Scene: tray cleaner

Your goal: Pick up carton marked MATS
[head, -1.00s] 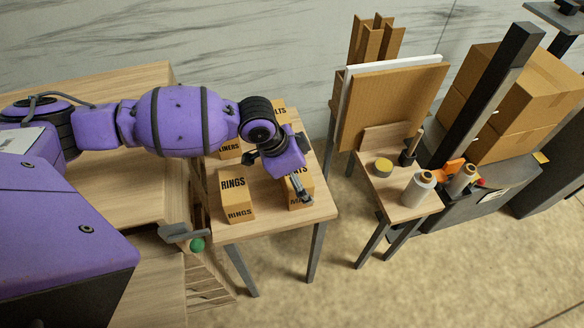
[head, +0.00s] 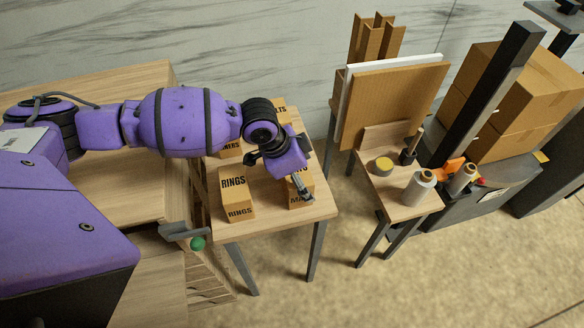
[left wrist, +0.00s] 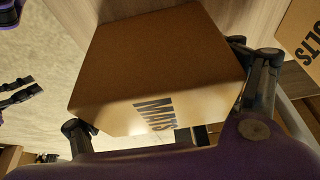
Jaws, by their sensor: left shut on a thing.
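The carton marked MATS (head: 295,201) is a small brown box at the front right of the small wooden table, partly hidden by my gripper in the head view. In the left wrist view the MATS carton (left wrist: 155,60) fills the space between the fingers, with its printed label facing the gripper. My left gripper (head: 302,188) is shut on it, one finger on each side in the left wrist view. I cannot tell any gap between carton and table.
A carton marked RINGS (head: 234,183) stands to the left on the table (head: 270,221). Other cartons stand behind, partly hidden by my arm; one ending in LTS (left wrist: 303,35) is close by in the left wrist view. A side table (head: 403,208) with spools stands to the right.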

